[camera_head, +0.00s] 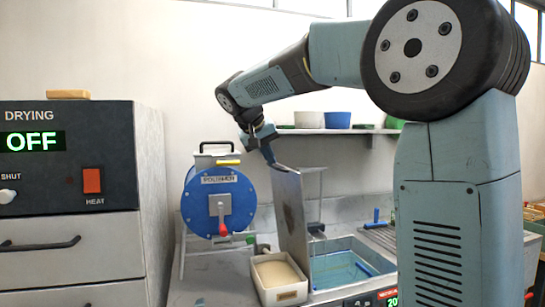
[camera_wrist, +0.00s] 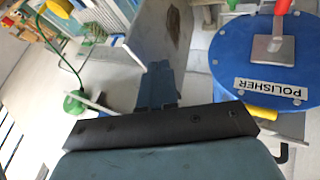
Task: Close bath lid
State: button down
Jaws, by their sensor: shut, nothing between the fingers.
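The bath lid (camera_head: 291,216) is a grey metal panel with a brown stain. It stands nearly upright, raised at the left side of the bath (camera_head: 386,263), whose blue interior is uncovered. My gripper (camera_head: 271,158) is shut and empty, pointing down at the lid's top edge. I cannot tell whether it touches the lid. In the wrist view my blue fingers (camera_wrist: 158,84) are together, and the lid (camera_wrist: 165,33) shows just beyond them with its stain.
A blue polisher (camera_head: 215,203) with a red-tipped handle stands left of the lid. A cream-filled white bin (camera_head: 280,297) sits in front. A drying cabinet (camera_head: 70,180) is at far left. A shelf (camera_head: 345,131) with pots hangs behind my arm.

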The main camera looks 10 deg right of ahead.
aim_at(296, 182)
jog(key=shift+w+d+f, duration=0.6)
jog(key=shift+d+f, duration=0.3)
jog(key=shift+d, duration=0.3)
jog(key=shift+w+d+f, duration=0.55)
jog(key=shift+d+f, duration=0.3)
jog(key=shift+d, duration=0.4)
jog(key=shift+w+d+f, duration=0.6)
jog(key=shift+d+f, duration=0.3)
jog(key=shift+d, duration=0.3)
jog(key=shift+d, duration=0.1)
